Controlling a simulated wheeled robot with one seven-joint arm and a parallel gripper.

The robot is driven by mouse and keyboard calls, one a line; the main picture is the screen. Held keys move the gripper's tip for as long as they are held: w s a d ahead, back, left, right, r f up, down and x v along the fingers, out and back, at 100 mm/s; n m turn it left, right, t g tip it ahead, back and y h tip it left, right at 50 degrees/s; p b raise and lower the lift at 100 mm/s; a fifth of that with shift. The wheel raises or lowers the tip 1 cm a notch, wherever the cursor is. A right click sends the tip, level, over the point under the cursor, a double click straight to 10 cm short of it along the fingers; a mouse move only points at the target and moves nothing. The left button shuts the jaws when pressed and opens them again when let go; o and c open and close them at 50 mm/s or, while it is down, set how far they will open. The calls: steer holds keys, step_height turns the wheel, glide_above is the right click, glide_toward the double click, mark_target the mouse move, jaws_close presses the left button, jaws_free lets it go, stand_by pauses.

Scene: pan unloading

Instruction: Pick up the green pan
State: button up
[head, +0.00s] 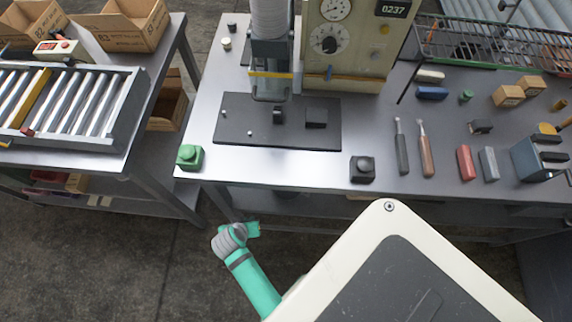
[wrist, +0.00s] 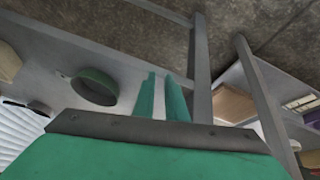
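A round, shallow dark-green vessel, which looks like the green pan (wrist: 95,86), lies on a light grey surface left of my fingers in the wrist view. I cannot identify the pan with certainty in the head view. My gripper shows in the wrist view (wrist: 160,78) as two green fingers with a narrow gap between them and nothing held. It is apart from the pan. In the head view my gripper (head: 254,229) is small, in front of the workbench and over the floor.
The grey workbench (head: 230,110) carries a press-like machine (head: 350,45), a green button box (head: 190,157), a black box (head: 362,169) and several tools. A roller conveyor (head: 60,105) and cardboard boxes stand at left. Table legs stand near my gripper. Floor (head: 110,260) at the lower left is clear.

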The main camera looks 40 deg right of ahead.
steer(key=w+d, duration=0.1)
steer(key=d, duration=0.3)
steer(key=w+d+m+g, duration=0.1)
steer(key=w+d, duration=0.1)
steer(key=d, duration=0.3)
steer(key=w+d+r+g, duration=0.1)
steer(key=d, duration=0.4)
steer(key=shift+w+d+h, duration=0.2)
steer(key=shift+w+h, duration=0.05)
steer(key=shift+h, duration=0.05)
steer(key=x, duration=0.4)
steer(key=shift+w+d+f, duration=0.1)
steer(key=shift+d+f, duration=0.05)
steer(key=shift+d, duration=0.3)
steer(key=shift+w+d+f, duration=0.1)
steer(key=shift+f, duration=0.3)
jaws_close()
steer(key=shift+r, duration=0.2)
